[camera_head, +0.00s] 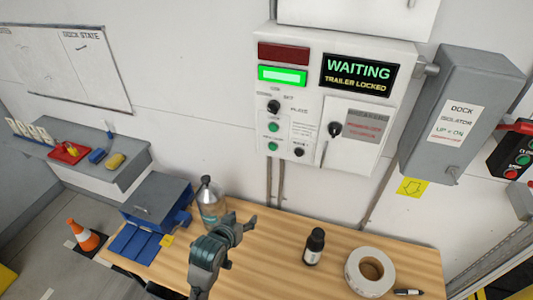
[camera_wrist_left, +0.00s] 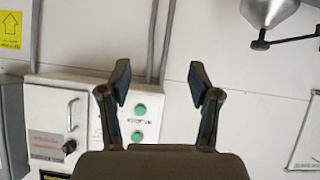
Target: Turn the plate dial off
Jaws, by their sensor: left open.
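A white control panel (camera_head: 345,82) hangs on the wall. It carries a black dial (camera_head: 273,107) at upper left with small labels, a small black knob (camera_head: 299,152) at the bottom, and a black knob (camera_head: 335,129) on its door. The tiny labels are too blurred to tell surely which is the plate dial. My left gripper (camera_head: 240,222) is open and empty, below and left of the panel, over the table. In the left wrist view the panel (camera_wrist_left: 90,97) appears inverted beyond the open fingers; one finger partly covers it. My right gripper is out of view.
Green buttons (camera_head: 272,146) sit near the dials. A lit sign (camera_head: 358,75) reads WAITING, TRAILER LOCKED. On the wooden table (camera_head: 275,275) stand a clear bottle (camera_head: 211,205), a dark bottle (camera_head: 314,247) and a tape roll (camera_head: 369,271). A grey isolator box (camera_head: 455,110) juts out at right.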

